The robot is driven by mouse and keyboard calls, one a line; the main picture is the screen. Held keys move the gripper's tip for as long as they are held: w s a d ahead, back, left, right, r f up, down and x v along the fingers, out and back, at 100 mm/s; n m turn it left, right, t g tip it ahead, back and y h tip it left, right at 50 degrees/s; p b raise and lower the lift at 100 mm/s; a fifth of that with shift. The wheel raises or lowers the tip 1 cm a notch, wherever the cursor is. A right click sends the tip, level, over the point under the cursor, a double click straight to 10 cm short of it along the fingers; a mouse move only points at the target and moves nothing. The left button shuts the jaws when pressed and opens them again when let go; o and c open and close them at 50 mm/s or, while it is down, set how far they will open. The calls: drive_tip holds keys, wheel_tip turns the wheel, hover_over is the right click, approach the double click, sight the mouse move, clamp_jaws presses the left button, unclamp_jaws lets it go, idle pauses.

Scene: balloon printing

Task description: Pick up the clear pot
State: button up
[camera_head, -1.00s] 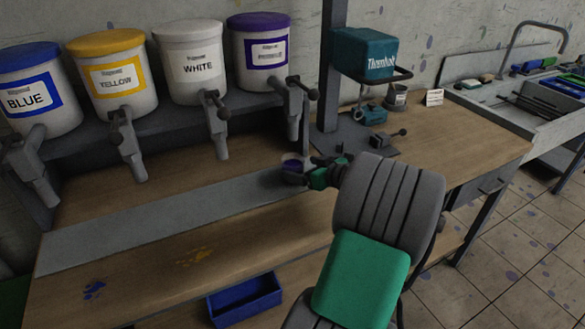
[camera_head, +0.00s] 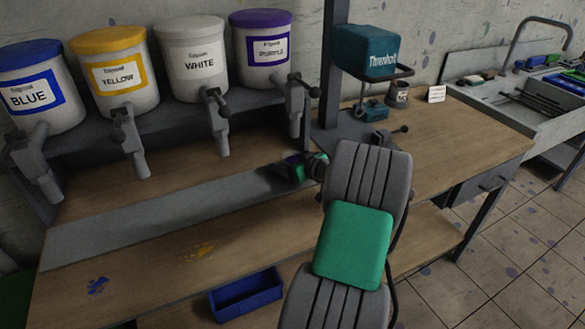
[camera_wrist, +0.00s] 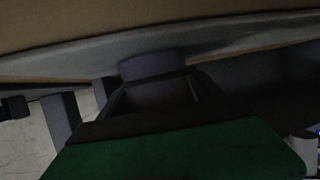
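The clear pot (camera_head: 291,159), with purple contents, stands at the right end of the grey strip on the bench, below the purple dispenser. In the wrist view it shows as a dim purple-grey round shape (camera_wrist: 152,66), just past my fingertips. My gripper (camera_head: 297,170), with green parts, is low at the bench, right up against the pot and partly hiding it. In the wrist view its dark fingers (camera_wrist: 158,88) stand apart, with a gap between them in line with the pot. Whether they touch its sides is too dark to tell.
Blue (camera_head: 41,88), yellow (camera_head: 116,75), white (camera_head: 192,60) and purple (camera_head: 263,50) paint tubs stand on a shelf with lever taps. A teal machine (camera_head: 366,54) stands to the right of a dark post. A blue bin (camera_head: 246,296) sits below the bench's front edge.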

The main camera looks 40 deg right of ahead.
drive_tip(key=shift+r, duration=0.1)
drive_tip(key=c, duration=1.5)
